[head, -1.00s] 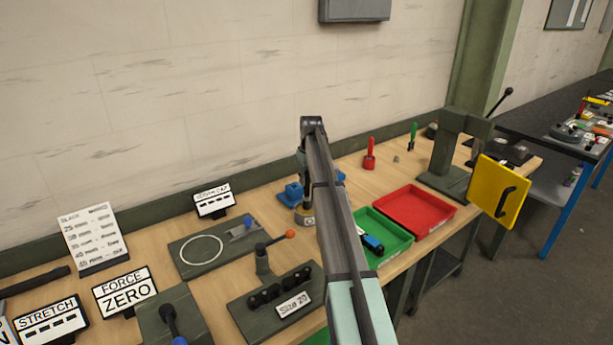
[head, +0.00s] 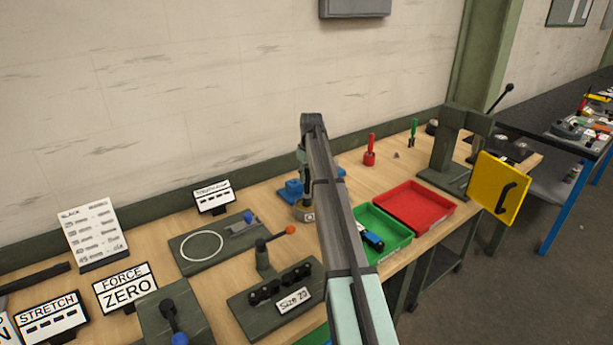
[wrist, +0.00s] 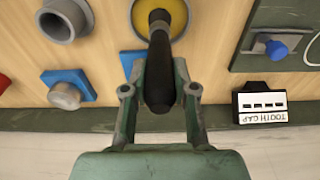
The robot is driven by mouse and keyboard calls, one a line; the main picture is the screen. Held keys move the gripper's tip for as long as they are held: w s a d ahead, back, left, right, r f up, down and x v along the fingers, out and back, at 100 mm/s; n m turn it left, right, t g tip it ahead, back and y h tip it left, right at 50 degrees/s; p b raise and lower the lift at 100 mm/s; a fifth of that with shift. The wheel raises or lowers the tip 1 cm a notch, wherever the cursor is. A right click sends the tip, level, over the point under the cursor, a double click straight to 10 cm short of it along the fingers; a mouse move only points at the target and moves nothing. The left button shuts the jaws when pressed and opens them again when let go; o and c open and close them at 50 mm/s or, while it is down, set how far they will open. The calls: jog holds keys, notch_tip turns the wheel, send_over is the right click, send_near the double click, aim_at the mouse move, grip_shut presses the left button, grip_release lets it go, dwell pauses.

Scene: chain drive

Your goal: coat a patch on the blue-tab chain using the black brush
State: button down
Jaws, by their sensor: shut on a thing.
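My gripper (wrist: 160,66) is shut on the black brush (wrist: 160,85), with a finger on each side of its handle. The brush's far end reaches over a round pot with a yellow inside (wrist: 178,12); whether it touches the pot is unclear. In the head view my arm hides most of the gripper and brush, above the pot (head: 304,213). A small dark thing with a blue part (head: 373,241) lies in the green tray (head: 394,251); it may be the blue-tab chain, but it is too small to tell.
A red tray (head: 415,203) adjoins the green one. Blue blocks (head: 291,190) stand near the pot. A plate with a white ring (head: 201,246) and an orange-knobbed lever (head: 290,230) are left of my arm. A grey press frame (head: 450,150) stands right.

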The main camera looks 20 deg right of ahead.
aim_at(307, 167)
jog(key=shift+f, duration=0.65)
dwell(1.4)
jog(key=shift+r, duration=0.15)
jog(key=shift+r+p, duration=1.55)
jog(key=shift+r, duration=1.9)
